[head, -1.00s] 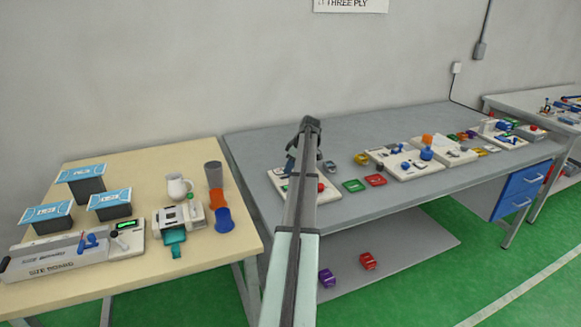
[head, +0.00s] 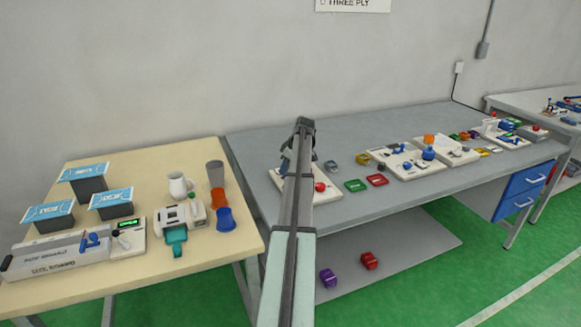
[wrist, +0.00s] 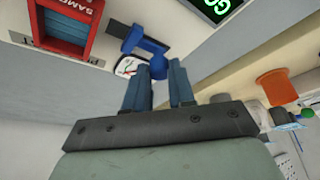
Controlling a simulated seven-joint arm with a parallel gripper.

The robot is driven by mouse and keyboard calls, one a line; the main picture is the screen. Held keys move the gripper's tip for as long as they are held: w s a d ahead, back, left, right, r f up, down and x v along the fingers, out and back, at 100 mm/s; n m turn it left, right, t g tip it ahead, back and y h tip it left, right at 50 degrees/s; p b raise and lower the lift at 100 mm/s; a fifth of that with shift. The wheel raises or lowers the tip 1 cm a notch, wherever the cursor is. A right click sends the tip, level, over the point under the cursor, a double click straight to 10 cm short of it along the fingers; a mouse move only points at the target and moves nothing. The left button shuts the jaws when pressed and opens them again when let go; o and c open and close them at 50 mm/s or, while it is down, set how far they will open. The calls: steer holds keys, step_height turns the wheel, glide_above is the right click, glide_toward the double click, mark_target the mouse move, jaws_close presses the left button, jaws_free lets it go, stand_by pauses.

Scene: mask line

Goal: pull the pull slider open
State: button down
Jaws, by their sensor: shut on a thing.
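In the wrist view the blue handle (wrist: 157,66) of the pull slider shows between the tips of my gripper (wrist: 160,80). My gripper is shut on it, and its two blue fingers stand a little apart with the handle between them. A blue arm-like piece (wrist: 140,40) rises beside the handle on the pale board. In the head view my gripper (head: 297,155) is over the pale board (head: 325,198) at the left end of the grey bench. My arm hides the slider and most of that board there.
A red unit (wrist: 68,28), a green-lit display (wrist: 213,6) and a round dial (wrist: 127,67) sit close around the handle. In the head view a red knob (head: 320,187) stands right of my arm. Green (head: 355,185) and red (head: 377,180) trays lie further right.

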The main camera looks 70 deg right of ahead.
steer(key=c, duration=1)
jaws_free()
steer(key=shift+w+a, duration=0.2)
steer(key=shift+s+r, duration=0.1)
steer(key=v, duration=1.3)
steer(key=shift+s+r, duration=0.15)
steer(key=shift+r, duration=0.1)
